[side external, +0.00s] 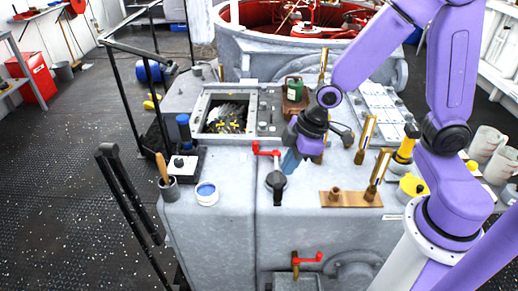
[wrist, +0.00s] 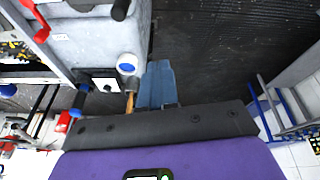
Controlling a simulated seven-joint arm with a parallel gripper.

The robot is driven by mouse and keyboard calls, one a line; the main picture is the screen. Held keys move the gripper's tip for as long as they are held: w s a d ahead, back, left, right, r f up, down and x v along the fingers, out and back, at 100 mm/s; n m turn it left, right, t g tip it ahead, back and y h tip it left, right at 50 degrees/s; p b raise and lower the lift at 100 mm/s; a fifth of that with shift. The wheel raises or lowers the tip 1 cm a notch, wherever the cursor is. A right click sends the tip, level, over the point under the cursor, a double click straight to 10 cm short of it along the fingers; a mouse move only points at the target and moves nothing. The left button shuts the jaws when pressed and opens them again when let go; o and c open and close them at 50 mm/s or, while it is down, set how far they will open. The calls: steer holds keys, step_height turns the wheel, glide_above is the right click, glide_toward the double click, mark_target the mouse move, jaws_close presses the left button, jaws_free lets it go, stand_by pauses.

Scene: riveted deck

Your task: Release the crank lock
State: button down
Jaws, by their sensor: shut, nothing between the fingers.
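A red crank handle (side external: 265,149) stands on the grey housing top, beside a black round-based fitting with a lever (side external: 276,181). I cannot tell which part is the crank lock. A second red handle (side external: 308,258) with a brass fitting sits on the housing's front face. My gripper (side external: 291,161) has blue fingers pointing down, just right of the black fitting; it looks apart from it, though depth is unclear. In the wrist view my gripper (wrist: 157,82) shows its fingers together and empty. A red handle (wrist: 41,24) and a black lever end (wrist: 121,9) show at upper left there.
On the housing top stand a white-and-blue round dish (side external: 207,193), a cup with a wooden handle (side external: 168,187), an open hatch (side external: 226,115) and a brass plate with posts (side external: 350,198). Black railings (side external: 131,195) stand at left. Dark floor lies beyond.

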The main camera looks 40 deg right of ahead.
steer(key=w+d+f+t+h, duration=0.1)
steer(key=w+d+f+t, duration=0.1)
steer(key=w+d+f, duration=0.4)
steer(key=w+d+f+m+t+h, duration=0.1)
steer(key=w+d+f, duration=0.4)
steer(key=w, duration=0.5)
steer(key=shift+w+d+f+m+t, duration=0.3)
steer(key=shift+w+d+f+t, duration=0.1)
steer(key=shift+d+t, duration=0.45)
steer(key=shift+a, duration=0.1)
steer(key=x, duration=1)
steer(key=shift+w+d, duration=0.8)
steer(key=shift+w, duration=0.1)
steer(key=shift+w+d, duration=0.5)
steer(key=shift+w, duration=0.25)
